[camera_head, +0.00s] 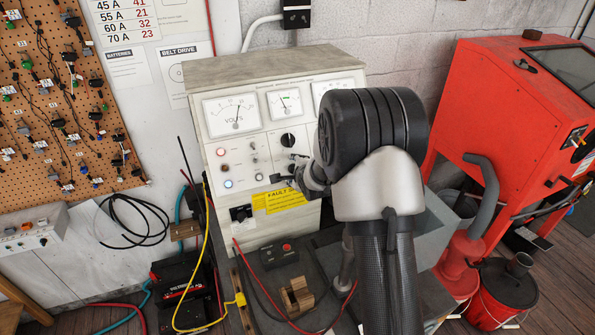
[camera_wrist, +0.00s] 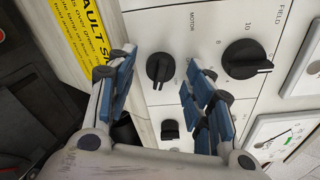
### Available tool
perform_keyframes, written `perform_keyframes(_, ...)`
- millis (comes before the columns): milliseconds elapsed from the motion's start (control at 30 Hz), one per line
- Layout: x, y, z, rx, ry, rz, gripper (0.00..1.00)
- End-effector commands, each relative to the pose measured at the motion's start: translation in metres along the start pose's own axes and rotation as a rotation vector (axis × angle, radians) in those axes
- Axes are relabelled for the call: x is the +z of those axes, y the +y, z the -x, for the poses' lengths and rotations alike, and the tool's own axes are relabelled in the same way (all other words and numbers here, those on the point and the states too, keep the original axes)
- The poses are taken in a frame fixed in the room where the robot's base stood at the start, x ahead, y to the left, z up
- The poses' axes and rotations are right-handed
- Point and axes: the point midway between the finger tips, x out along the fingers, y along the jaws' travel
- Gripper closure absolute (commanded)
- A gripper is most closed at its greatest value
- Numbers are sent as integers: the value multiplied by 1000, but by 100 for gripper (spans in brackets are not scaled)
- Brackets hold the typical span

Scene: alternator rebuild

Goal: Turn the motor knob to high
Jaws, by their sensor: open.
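The motor knob (camera_wrist: 158,67) is a round black knob on the white test panel (camera_wrist: 120,12), beside the printed word MOTOR in the wrist view. My gripper (camera_wrist: 160,75) is open and empty, with blue-padded fingers on either side of this knob in the picture. I cannot tell whether the fingers touch it. Its setting is not readable. In the head view my gripper (camera_head: 285,176) is close in front of the tester cabinet (camera_head: 200,80), and the motor knob is not clearly visible there. The larger field knob (camera_wrist: 247,58) is at the right in the wrist view.
A black switch (camera_wrist: 168,130) is below the motor knob in the picture. A yellow fault label (camera_head: 280,200) is just under my gripper. Gauges (camera_head: 232,112) line the panel top. A red blast cabinet (camera_head: 510,115) stands at the right. Cables (camera_head: 205,240) hang at the left.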

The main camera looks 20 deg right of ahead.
Motion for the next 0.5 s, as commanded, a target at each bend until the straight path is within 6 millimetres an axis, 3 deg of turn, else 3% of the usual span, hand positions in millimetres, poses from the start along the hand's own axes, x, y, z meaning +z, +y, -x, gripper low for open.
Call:
perform_keyframes(167, 0, -2, 19, -2, 0, 0, 52)
perform_keyframes(500, 0, -1, 90, -2, 0, 0, 52)
